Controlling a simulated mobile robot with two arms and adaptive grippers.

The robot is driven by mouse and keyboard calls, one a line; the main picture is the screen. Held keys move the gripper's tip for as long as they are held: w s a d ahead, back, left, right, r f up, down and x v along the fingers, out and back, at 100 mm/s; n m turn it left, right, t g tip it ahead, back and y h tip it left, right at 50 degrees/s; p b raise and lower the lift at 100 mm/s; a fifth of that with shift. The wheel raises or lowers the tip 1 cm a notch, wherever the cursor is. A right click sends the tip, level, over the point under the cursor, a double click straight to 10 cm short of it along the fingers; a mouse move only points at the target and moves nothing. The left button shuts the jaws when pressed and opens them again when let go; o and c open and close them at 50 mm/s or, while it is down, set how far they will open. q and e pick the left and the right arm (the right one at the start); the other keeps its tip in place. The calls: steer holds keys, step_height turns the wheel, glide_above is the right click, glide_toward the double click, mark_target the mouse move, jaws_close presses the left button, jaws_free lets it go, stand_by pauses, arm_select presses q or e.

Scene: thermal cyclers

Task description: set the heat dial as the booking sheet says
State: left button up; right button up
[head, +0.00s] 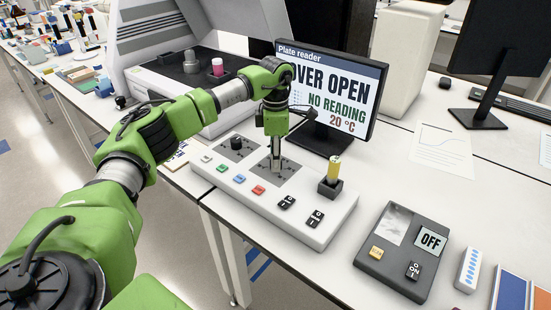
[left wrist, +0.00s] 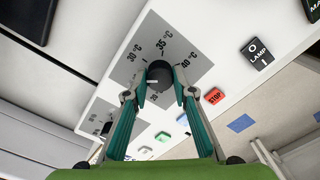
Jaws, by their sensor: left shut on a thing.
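The heat dial (left wrist: 160,72) is a dark round knob on a grey scale plate marked 30, 35 and 40 °C among other marks. It sits on the long white control panel (head: 330,222). My left gripper (head: 276,164) points down at the panel and hides the dial in the head view. In the left wrist view its two teal fingers (left wrist: 160,92) are shut on the dial, one on each side. A small pale mark shows on the dial's lower left, but its exact setting is unclear. A partly hidden printed paper (head: 180,154) lies left of the panel; I cannot read it.
A second black dial (head: 236,143) and several coloured buttons are on the panel. The plate reader screen (head: 330,90) shows "COVER OPEN", "NO READING", 20 °C. A yellow-topped key or plug (head: 333,170) stands upright at right. A dark box (head: 400,255) reads OFF.

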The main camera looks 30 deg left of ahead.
arm_select(q)
steer(key=m, duration=0.3)
steer(key=shift+w+r+m, duration=0.1)
steer(key=shift+m, duration=2)
steer(key=o, duration=1.1)
step_height(320, 180, up, 12)
